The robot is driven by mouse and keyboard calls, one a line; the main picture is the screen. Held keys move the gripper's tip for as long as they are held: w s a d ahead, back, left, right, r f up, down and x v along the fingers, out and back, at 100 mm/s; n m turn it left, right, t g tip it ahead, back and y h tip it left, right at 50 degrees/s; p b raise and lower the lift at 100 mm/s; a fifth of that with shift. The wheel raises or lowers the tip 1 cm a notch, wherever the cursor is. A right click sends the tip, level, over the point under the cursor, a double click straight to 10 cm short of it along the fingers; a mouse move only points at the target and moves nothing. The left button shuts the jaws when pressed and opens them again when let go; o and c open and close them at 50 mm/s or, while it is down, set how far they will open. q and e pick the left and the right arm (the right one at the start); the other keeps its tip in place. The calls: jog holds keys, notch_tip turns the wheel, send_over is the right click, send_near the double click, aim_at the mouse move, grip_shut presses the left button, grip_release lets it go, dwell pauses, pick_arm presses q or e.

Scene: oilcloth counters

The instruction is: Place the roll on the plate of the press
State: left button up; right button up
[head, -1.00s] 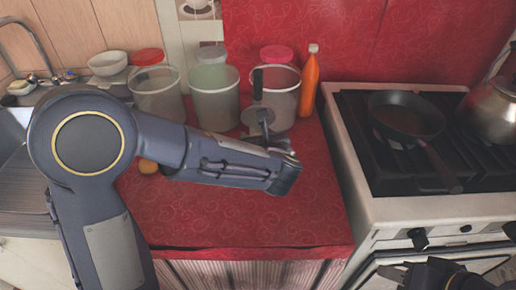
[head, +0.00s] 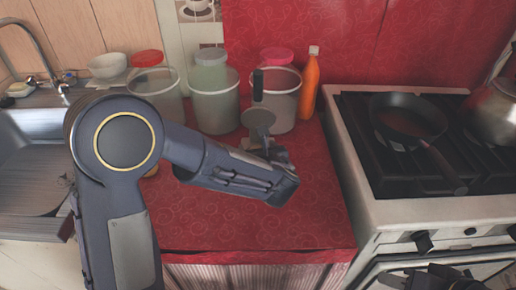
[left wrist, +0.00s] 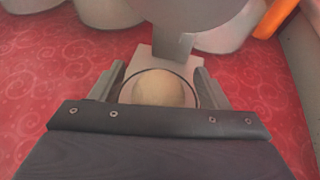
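The press (head: 259,119) stands on the red counter, with a dark upright handle and a round grey upper plate raised and tilted. In the left wrist view its upper plate (left wrist: 182,14) is at the top, and its pale base (left wrist: 150,56) lies below. The roll (left wrist: 160,88), a beige dome, sits inside a thin dark ring over the base, seemingly on the lower plate. My left gripper (head: 282,158) is at the press. Its fingers (left wrist: 160,78) stand apart on either side of the roll, with gaps visible. My right gripper (head: 435,278) is at the bottom right; its fingers are unclear.
Several canisters (head: 214,100) and an orange bottle (head: 309,82) stand behind the press. The stove (head: 385,205) with a pan (head: 407,117) and a kettle (head: 494,108) is at the right, a sink (head: 28,135) at the left. The front of the counter (head: 240,225) is clear.

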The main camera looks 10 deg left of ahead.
pick_arm(q)
jog(key=shift+r, duration=0.15)
jog(key=shift+s+d+r, duration=0.15)
jog(key=shift+s, duration=0.1)
jog(key=p+v, duration=0.1)
jog(key=v, duration=1)
jog(key=shift+s+r, duration=0.15)
jog(key=shift+s, duration=0.05)
jog(key=shift+s, duration=0.1)
